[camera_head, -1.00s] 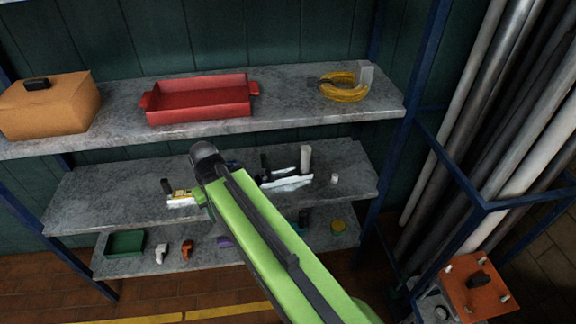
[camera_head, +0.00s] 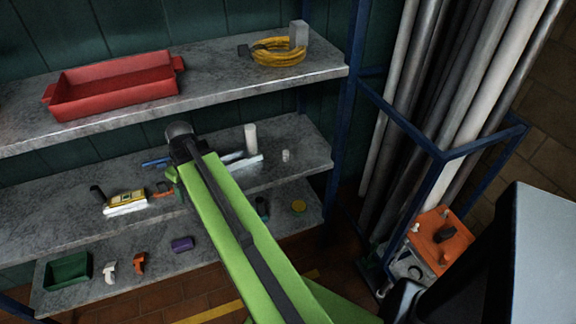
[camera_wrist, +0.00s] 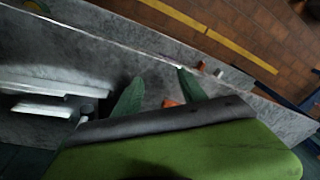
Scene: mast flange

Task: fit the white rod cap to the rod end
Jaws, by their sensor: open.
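A small white piece (camera_head: 286,155), which looks like the rod cap, stands on the right part of the middle shelf. A taller white cylinder (camera_head: 250,137) stands upright to its left; I cannot tell whether it is the rod. My gripper (camera_wrist: 157,85) shows two green fingers spread apart with nothing between them in the wrist view. In the head view its end (camera_head: 170,176) is over the middle shelf, left of both white pieces and apart from them. My arm hides part of the shelf. I cannot identify the rod end for sure.
A red tray (camera_head: 115,88) and a yellow coil (camera_head: 277,52) are on the top shelf. A yellow-labelled item (camera_head: 126,200) lies on the middle shelf. A green bin (camera_head: 66,271) sits on the bottom shelf. A blue rack post (camera_head: 351,110) and long pipes (camera_head: 490,100) stand at right.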

